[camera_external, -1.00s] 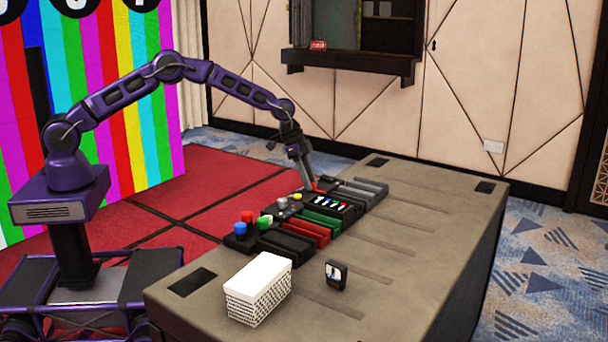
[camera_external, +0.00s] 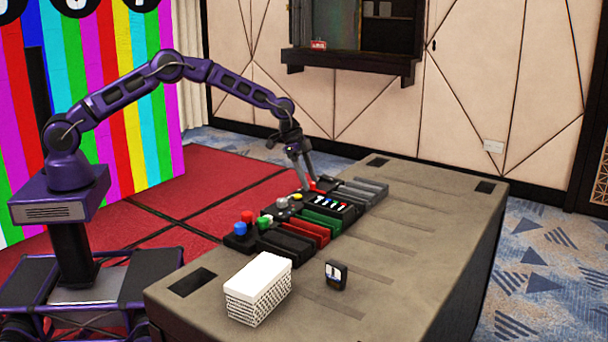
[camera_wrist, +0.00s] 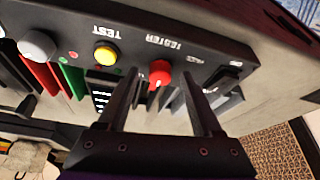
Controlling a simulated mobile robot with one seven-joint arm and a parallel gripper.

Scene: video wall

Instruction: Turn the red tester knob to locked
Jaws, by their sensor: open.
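The red tester knob (camera_wrist: 160,71) is on a black panel marked TESTER, upside down in the wrist view. It also shows as a small red shape in the external view (camera_external: 318,186). I cannot read its setting or any locked mark. My gripper (camera_wrist: 159,80) is open, with one finger on each side of the knob in the wrist view. Gaps show between knob and fingers, and I cannot tell whether either touches it. In the external view my gripper (camera_external: 306,176) points down at the far end of the panel row.
A yellow button (camera_wrist: 106,54) marked TEST and a white knob (camera_wrist: 37,45) are beside the red knob. Several coloured modules (camera_external: 308,230) line the table. The table's right side is clear.

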